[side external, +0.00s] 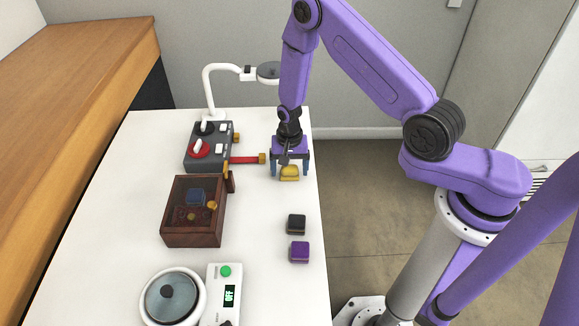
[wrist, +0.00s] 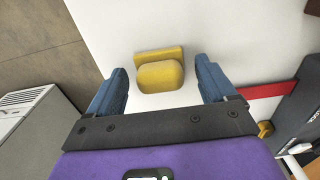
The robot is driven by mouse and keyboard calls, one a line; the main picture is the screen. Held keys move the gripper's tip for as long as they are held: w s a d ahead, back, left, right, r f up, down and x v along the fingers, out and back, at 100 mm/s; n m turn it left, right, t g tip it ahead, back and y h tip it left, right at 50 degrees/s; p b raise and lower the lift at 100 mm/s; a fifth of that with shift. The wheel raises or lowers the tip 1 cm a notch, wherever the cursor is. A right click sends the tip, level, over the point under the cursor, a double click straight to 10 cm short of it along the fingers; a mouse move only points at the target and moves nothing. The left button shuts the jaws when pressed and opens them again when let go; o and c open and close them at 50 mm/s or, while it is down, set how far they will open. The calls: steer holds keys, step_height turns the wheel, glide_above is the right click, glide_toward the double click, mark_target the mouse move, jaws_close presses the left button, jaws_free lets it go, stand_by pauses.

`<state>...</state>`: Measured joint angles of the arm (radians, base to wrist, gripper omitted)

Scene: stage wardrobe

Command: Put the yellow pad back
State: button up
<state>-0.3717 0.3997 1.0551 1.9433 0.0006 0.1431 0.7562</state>
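The yellow pad (side external: 289,173) lies on the white table near its right edge, below my gripper (side external: 290,168). In the wrist view the yellow pad (wrist: 160,75) shows a rounded block with a flat yellow strip along its far side. My gripper (wrist: 162,72) is open, with one blue finger on each side of the pad and a gap to both. It points down, and the pad is not held. I cannot tell exactly how far the fingertips are above the table.
A black block (side external: 296,224) and a purple block (side external: 299,252) lie nearer the camera. A wooden box (side external: 178,238) with a clear top stands left, beside a dark switch box (side external: 196,157) with a red bar (side external: 245,160). A white lamp (side external: 208,90), round dial device (side external: 171,298) and display box (side external: 224,270) stand around.

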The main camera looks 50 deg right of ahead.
mark_target(290, 166)
steer(key=s+a+r+n, duration=0.1)
steer(key=a+r+n, duration=0.15)
steer(key=r, duration=0.65)
steer(key=s+a+r+n, duration=0.2)
steer(key=r+n, duration=0.1)
steer(key=r, duration=0.6)
steer(key=s+d+r+n, duration=0.1)
steer(key=s+r+n, duration=0.2)
steer(key=s+n, duration=0.2)
steer(key=s+d+r+n, duration=0.1)
steer(key=s+r+n, duration=0.3)
steer(key=s, duration=0.8)
steer(key=s+d+r+n, duration=0.1)
steer(key=s+r+n, duration=0.3)
steer(key=s+n, duration=0.3)
steer(key=shift+s, duration=1.15)
steer(key=shift+r, duration=0.1)
